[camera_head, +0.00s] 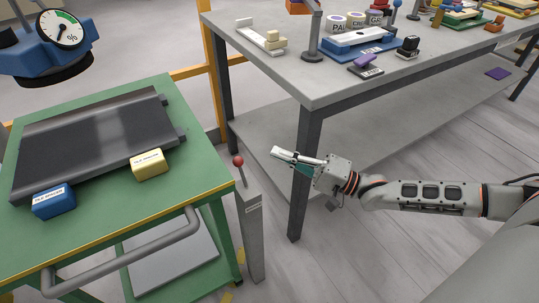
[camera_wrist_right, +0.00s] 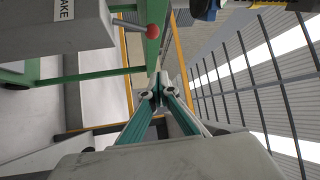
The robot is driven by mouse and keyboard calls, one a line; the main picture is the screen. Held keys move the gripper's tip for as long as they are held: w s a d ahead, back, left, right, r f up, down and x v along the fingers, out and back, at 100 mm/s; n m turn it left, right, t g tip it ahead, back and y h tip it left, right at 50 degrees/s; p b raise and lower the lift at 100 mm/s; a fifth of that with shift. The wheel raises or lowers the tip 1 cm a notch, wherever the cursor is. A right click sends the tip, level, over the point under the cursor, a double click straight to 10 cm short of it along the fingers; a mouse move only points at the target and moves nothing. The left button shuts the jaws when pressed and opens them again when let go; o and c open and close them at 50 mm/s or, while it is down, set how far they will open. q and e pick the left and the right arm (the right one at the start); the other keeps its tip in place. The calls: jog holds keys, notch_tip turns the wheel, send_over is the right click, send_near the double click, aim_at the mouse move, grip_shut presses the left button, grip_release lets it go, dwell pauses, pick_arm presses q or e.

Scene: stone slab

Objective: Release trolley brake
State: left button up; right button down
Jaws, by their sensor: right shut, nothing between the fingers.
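The trolley (camera_head: 95,215) is a green-topped cart with a yellow edge and a grey push handle (camera_head: 125,250), at the left of the head view. The brake lever is a thin rod with a red ball knob (camera_head: 238,160), on top of a grey post (camera_head: 252,225) beside the trolley's right side. In the right wrist view the red knob (camera_wrist_right: 153,31) is at the upper middle, with the labelled grey brake housing (camera_wrist_right: 55,30) to its left. My right gripper (camera_head: 277,153) is shut and empty, to the right of the knob and apart from it. My left gripper is not in view.
A dark roller plate (camera_head: 95,135), a yellow block (camera_head: 149,164) and a blue block (camera_head: 54,201) lie on the trolley. A grey workbench (camera_head: 290,75) with several items stands behind; its front leg (camera_head: 299,190) is close to my right gripper. A blue dial gauge (camera_head: 55,40) is at upper left.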

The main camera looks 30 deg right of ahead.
aim_at(241, 172)
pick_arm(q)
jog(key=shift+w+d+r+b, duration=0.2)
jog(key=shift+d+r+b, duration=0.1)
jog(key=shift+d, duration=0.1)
pick_arm(e)
jog(key=w+a, duration=0.3)
jog(key=a, duration=0.4)
jog(key=shift+a+r, duration=0.35)
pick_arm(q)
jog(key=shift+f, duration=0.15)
